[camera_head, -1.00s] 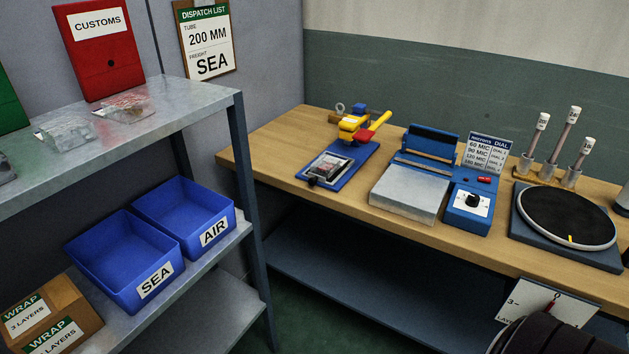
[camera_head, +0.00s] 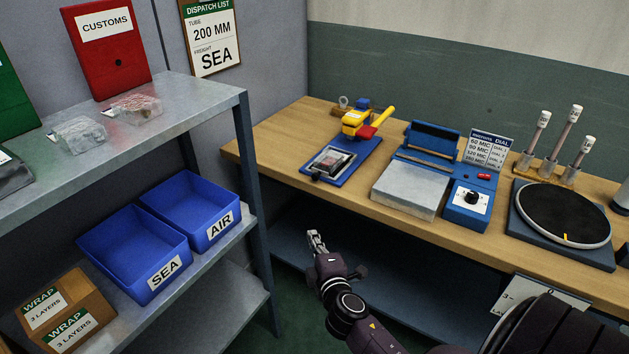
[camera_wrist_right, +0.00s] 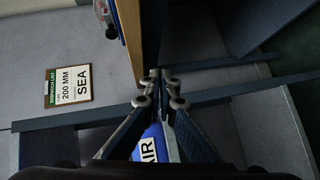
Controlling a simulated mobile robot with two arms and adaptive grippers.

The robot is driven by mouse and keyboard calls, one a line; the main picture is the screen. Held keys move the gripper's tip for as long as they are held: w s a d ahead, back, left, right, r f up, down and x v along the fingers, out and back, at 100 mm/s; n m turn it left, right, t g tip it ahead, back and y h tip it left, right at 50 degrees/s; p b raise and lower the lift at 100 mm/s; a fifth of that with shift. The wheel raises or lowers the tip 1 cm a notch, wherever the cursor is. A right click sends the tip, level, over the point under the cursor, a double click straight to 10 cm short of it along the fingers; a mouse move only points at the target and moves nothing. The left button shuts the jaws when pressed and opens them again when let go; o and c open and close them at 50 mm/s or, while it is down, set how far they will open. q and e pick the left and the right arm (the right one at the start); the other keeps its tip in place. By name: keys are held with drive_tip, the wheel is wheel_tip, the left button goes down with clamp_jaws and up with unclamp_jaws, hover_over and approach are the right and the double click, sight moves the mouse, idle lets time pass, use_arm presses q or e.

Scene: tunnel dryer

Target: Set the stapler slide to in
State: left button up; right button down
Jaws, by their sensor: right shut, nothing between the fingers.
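The stapler (camera_head: 355,122) is a yellow and blue device with a red and yellow handle, at the back left of the wooden bench. In front of it is a blue board or slide (camera_head: 358,171) with a clear package (camera_head: 334,162) on it. I cannot tell the slide's setting from this view. My right gripper (camera_head: 315,240) is shut and empty, in front of the bench and apart from the stapler, near the shelf unit. Its closed fingertips (camera_wrist_right: 160,88) also show in the right wrist view. My left gripper is not in view.
A sealer (camera_head: 408,190) and a round turntable (camera_head: 562,215) stand right of the stapler. The bench's front edge (camera_head: 360,211) lies beyond my right gripper. A metal shelf (camera_head: 248,180) with blue SEA (camera_head: 125,235) and AIR (camera_head: 190,200) bins stands at left.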

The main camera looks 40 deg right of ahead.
wheel_tip(320, 180, up, 8)
drive_tip(key=d+t+h, duration=0.1)
drive_tip(key=t, duration=0.1)
drive_tip(key=shift+n+g, duration=0.3)
drive_tip(key=shift+n, duration=0.1)
drive_tip(key=x, duration=0.4)
drive_tip(key=d+p+x, duration=0.1)
drive_tip(key=x, duration=0.3)
drive_tip(key=d+x, duration=0.1)
drive_tip(key=x, duration=0.3)
drive_tip(key=shift+d, duration=0.15)
drive_tip(key=shift+w+d+f, duration=0.1)
drive_tip(key=shift+w+d, duration=0.05)
drive_tip(key=shift+d, duration=0.25)
